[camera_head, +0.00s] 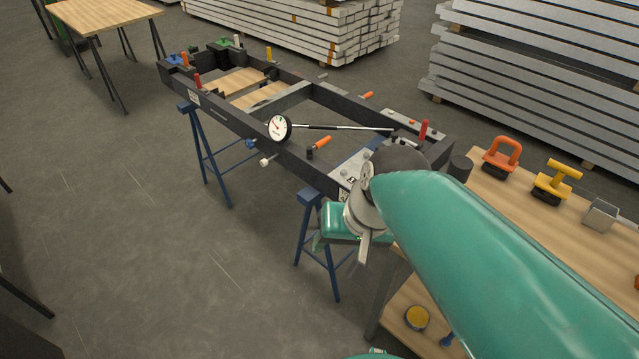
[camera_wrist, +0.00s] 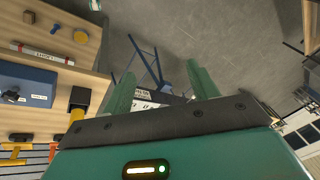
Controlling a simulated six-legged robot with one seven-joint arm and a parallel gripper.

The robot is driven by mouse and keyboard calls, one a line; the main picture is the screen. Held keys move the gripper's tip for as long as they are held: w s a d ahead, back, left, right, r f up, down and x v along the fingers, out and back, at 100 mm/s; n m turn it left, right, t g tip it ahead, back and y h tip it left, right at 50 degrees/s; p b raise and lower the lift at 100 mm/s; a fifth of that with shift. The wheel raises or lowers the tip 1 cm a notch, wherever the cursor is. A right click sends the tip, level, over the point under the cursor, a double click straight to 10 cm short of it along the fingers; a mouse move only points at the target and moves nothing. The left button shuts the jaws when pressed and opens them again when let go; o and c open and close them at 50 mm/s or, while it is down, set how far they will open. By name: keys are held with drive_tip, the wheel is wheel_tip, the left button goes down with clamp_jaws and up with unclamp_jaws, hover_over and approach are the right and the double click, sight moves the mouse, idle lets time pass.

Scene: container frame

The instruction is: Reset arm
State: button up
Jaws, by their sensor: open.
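My gripper shows in the wrist view (camera_wrist: 160,82) as two green fingers standing well apart, with nothing held between them. In the head view my teal arm reaches from the lower right toward the near end of the black container frame (camera_head: 230,118). My gripper's end is beside and below that near end in the picture, partly hidden behind my arm. Whether it touches the frame cannot be told. In the wrist view a labelled part of the frame (camera_wrist: 150,97) and a blue trestle (camera_wrist: 146,58) show behind the fingers.
A dial gauge (camera_head: 278,128) with a long rod lies on the frame. A wooden bench (camera_head: 567,215) at right carries an orange clamp handle (camera_head: 501,155), a yellow handle (camera_head: 556,182) and a grey block (camera_head: 600,214). Stacked beams (camera_head: 530,75) stand behind.

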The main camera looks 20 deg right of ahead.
wheel_tip(320, 180, up, 4)
drive_tip(key=n+t+h, duration=0.1)
drive_tip(key=n+t, duration=0.1)
drive_tip(key=n, duration=0.1)
drive_tip(key=shift+a+r+h, duration=0.1)
drive_tip(key=shift+r+h, duration=0.05)
drive_tip(key=shift+h, duration=0.25)
idle(0.7)
